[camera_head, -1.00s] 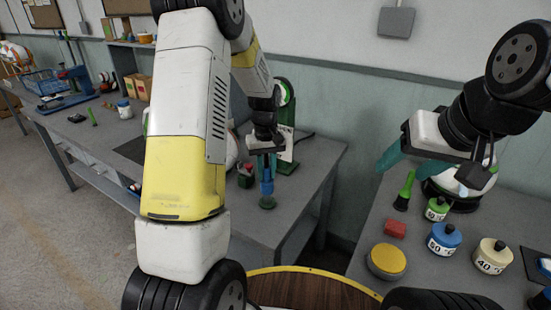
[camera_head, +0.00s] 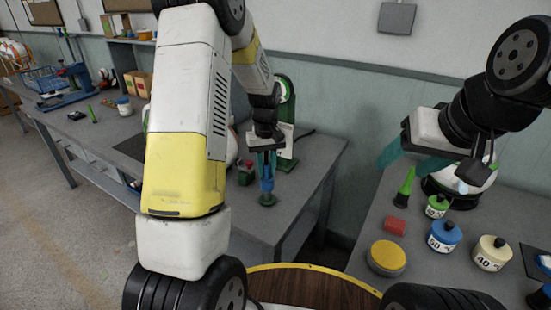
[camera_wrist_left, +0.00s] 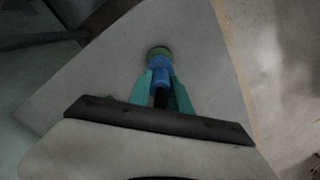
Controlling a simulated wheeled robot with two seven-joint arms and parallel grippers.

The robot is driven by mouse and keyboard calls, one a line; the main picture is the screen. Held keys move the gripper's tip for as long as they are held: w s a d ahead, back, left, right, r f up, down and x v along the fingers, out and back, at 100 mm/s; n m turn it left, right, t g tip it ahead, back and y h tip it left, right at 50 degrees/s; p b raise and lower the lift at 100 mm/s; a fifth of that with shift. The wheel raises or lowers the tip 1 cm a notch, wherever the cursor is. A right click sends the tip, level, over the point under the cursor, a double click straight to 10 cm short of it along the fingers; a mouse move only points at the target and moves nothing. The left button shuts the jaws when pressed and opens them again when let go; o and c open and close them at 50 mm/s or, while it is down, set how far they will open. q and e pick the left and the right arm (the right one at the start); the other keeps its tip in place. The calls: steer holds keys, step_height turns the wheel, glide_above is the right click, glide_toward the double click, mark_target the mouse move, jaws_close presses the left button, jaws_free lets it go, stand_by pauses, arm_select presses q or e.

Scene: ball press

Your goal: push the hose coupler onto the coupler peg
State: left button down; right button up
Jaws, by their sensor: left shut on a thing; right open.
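The blue hose coupler (camera_head: 267,185) stands upright near the front edge of the back bench. It is right above a round green base (camera_head: 268,200), which appears to be the foot of the coupler peg. My left gripper (camera_head: 266,165) points down with its teal fingers shut on the coupler's upper part. In the left wrist view the coupler (camera_wrist_left: 160,68) lies between the fingertips (camera_wrist_left: 160,82), with the green base (camera_wrist_left: 159,51) at its far end. The peg's shaft is hidden, so I cannot tell how far the coupler sits on it. My right gripper (camera_head: 408,160) is open and empty above the right bench.
A green stand with a dial (camera_head: 286,95) is behind the coupler, and a dark red-and-green item (camera_head: 246,168) is left of it.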

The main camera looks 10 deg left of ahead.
mark_target(267, 178)
arm_select(q)
steer(key=shift+f, duration=2.15)
steer(key=c, duration=1.1)
jaws_free()
steer(key=shift+r, duration=0.1)
step_height(267, 178, up, 6)
steer(key=shift+r, duration=0.8)
